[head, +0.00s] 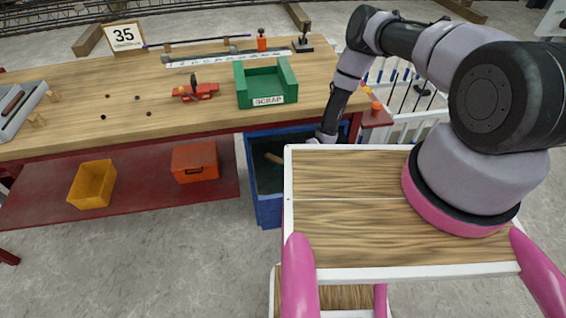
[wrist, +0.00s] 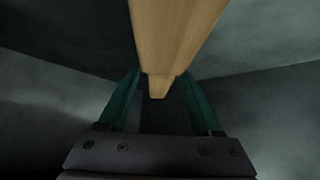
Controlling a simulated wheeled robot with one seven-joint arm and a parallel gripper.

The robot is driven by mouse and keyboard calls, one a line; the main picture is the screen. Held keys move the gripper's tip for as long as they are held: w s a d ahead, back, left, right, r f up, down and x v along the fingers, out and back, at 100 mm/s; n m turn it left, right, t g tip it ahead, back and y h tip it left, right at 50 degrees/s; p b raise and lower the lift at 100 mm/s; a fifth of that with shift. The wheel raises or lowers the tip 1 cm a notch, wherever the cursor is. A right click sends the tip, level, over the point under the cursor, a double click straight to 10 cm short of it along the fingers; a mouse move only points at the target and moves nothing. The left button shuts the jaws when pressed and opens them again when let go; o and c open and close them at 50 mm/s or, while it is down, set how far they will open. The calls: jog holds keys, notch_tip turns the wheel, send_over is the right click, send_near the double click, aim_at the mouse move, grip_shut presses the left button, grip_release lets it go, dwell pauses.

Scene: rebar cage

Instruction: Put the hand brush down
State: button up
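The hand brush shows as a pale wooden bar (wrist: 178,35) in the wrist view, running from the top edge down between the two green fingers of my gripper (wrist: 162,82). The fingers are up against its sides, with no clear gap. The bristles are out of sight. In the head view my arm reaches down into the blue bin (head: 268,213) beside the workbench. A short piece of wood (head: 273,158) shows inside the bin, probably part of the brush. My gripper is hidden there behind the board-topped platform. Grey walls surround it in the wrist view.
Floor left of the platform is clear.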

jog(key=v, duration=1.2)
jog(key=shift+r, duration=0.15)
